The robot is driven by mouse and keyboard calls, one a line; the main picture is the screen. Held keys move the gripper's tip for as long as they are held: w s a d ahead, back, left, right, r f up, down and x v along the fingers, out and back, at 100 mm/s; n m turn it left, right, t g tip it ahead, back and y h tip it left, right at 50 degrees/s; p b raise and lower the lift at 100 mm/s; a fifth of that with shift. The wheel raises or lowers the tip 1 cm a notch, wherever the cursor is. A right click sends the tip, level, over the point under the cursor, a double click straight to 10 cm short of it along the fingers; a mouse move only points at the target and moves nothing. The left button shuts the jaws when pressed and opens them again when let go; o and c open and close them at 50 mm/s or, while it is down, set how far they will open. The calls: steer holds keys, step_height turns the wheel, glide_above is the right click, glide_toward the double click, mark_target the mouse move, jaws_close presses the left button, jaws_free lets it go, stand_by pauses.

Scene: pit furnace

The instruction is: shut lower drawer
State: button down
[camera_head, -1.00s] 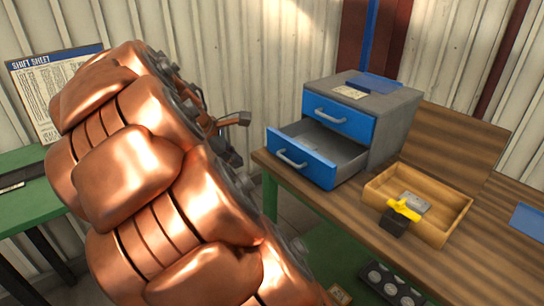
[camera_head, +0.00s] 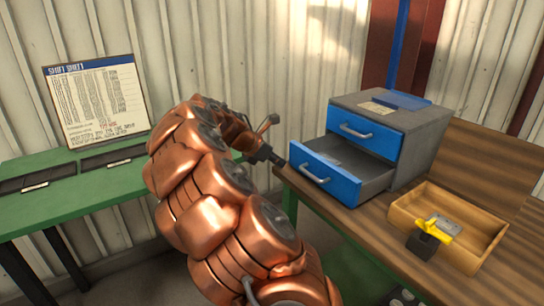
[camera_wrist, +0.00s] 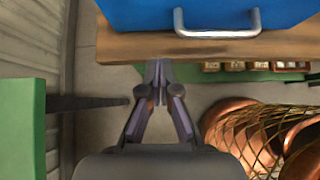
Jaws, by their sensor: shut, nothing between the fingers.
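The lower drawer (camera_head: 325,179) is blue-fronted with a silver handle and stands pulled out from the grey cabinet (camera_head: 419,138). The upper drawer (camera_head: 361,133) is shut. My gripper (camera_head: 280,163) is at the left of the open drawer's front, close to the table edge. In the wrist view my gripper (camera_wrist: 158,62) has its fingertips together and empty, near the wooden table edge (camera_wrist: 120,47). The lower drawer's blue front (camera_wrist: 150,12) and handle (camera_wrist: 217,32) lie beyond the fingers, to the upper right. I see a gap between fingers and drawer front.
An open wooden box (camera_head: 473,204) holds a grey item, with a black and yellow object (camera_head: 430,237) at its front. A green table (camera_head: 60,208) with a shift sheet (camera_head: 96,101) stands left. Copper-coloured rounded shapes and mesh (camera_wrist: 262,130) show below right in the wrist view.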

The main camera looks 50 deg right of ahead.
steer(key=shift+s+d+f, duration=0.3)
steer(key=shift+d+f, duration=0.15)
steer(key=shift+d, duration=0.65)
steer(key=shift+s+d+f, duration=0.35)
steer(key=shift+d+f, duration=0.05)
steer(key=shift+d, duration=0.75)
steer(key=shift+s+d+f, duration=0.3)
steer(key=shift+d+f, duration=0.15)
steer(key=shift+d, duration=0.65)
steer(key=shift+p, duration=0.3)
